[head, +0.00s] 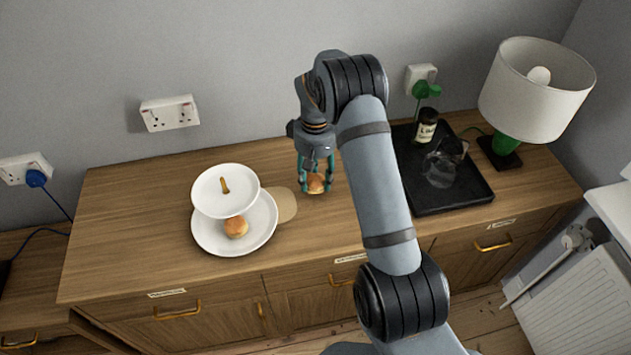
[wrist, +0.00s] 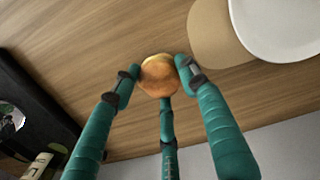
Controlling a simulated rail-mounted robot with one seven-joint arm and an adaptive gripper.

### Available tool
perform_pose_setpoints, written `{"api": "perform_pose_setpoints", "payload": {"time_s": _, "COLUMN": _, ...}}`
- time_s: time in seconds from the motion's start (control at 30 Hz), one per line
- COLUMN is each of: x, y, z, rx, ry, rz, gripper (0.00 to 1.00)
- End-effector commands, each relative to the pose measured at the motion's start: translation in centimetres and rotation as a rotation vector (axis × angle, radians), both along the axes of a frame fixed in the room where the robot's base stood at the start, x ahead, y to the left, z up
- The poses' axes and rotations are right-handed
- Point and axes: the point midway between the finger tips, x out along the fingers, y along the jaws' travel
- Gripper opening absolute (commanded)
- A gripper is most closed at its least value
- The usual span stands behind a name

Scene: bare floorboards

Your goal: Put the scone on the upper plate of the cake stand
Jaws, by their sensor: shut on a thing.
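The cake stand has a white upper plate (head: 209,197) over a wider white lower plate (head: 262,226), with a small brass-coloured handle (head: 224,185) on top. One scone (head: 236,227) lies on the lower plate. My gripper (head: 316,182) is right of the stand, with its green fingers shut on another golden-brown scone (head: 316,184). In the wrist view the fingers press on this scone (wrist: 159,76) from its sides, over the wooden top. Whether it touches the wood is hard to tell. The edge of a white plate (wrist: 285,30) shows at the upper right there.
A tan board (head: 286,205) lies between the stand and my gripper, partly under the lower plate. A black tray (head: 455,198) with a dark bottle (head: 425,127) and a glass jug (head: 440,168) is to the right. A white-shaded lamp (head: 535,92) stands beyond it.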

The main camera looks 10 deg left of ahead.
Motion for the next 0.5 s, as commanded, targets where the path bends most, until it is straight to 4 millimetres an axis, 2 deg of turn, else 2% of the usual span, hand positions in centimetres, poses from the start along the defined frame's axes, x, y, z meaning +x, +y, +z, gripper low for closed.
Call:
{"api": "perform_pose_setpoints", "payload": {"time_s": 0.1, "x": -0.2, "y": 0.0, "z": -1.7, "rx": -0.001, "ry": 0.004, "rz": -0.001, "gripper": 0.21}}
{"api": "perform_pose_setpoints", "payload": {"time_s": 0.2, "x": -0.1, "y": 0.0, "z": -2.5, "rx": 0.000, "ry": 0.002, "rz": -0.001, "gripper": 0.21}}
{"api": "perform_pose_setpoints", "payload": {"time_s": 0.5, "x": -0.1, "y": 0.0, "z": -2.8, "rx": 0.001, "ry": 0.001, "rz": -0.001, "gripper": 0.21}}
